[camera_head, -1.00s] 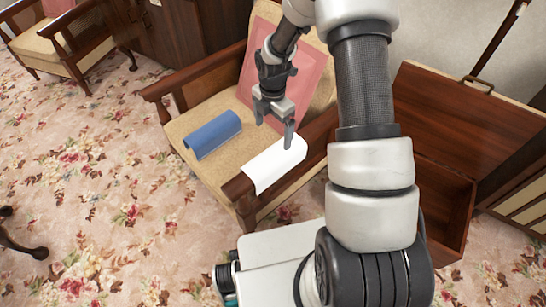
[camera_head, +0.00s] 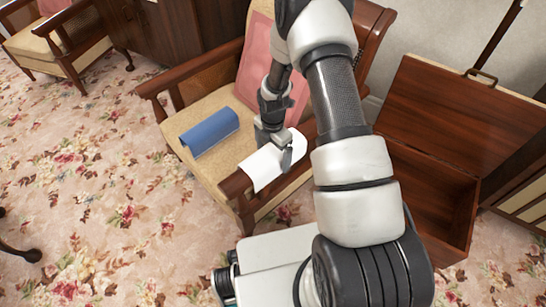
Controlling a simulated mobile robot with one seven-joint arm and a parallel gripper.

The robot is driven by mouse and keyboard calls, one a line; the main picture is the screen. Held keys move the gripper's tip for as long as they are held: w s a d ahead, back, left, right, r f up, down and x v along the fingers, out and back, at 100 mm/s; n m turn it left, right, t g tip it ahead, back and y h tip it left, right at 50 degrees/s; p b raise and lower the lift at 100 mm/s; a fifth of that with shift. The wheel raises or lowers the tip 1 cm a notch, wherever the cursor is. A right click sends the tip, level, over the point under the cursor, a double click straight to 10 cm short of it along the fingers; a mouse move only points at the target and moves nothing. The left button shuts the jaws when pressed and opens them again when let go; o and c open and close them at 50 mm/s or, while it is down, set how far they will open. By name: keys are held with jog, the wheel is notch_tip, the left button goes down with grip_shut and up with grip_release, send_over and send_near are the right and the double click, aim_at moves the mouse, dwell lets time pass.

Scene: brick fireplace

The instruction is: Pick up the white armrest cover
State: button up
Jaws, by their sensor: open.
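The white armrest cover (camera_head: 262,168) is draped over the near wooden armrest of the chair (camera_head: 172,127). My gripper (camera_head: 275,155) is down at the cover's far end, with one finger in front of the white cloth. The other finger is mostly hidden, so I cannot tell whether the fingers touch the cover or straddle the armrest. The gripper is open. My arm hides part of the chair's back and the rear of the armrest.
A blue cover (camera_head: 210,132) lies on the beige seat. A pink cushion (camera_head: 258,68) leans on the chair back. An open wooden chest (camera_head: 440,185) stands to the right of my arm. Another chair (camera_head: 62,45) is at the far left.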

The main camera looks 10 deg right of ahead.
notch_tip(320, 180, down, 3)
jog(key=shift+r, duration=0.1)
jog(key=shift+c, duration=0.5)
jog(key=c, duration=1.1)
jog(key=shift+r, duration=0.1)
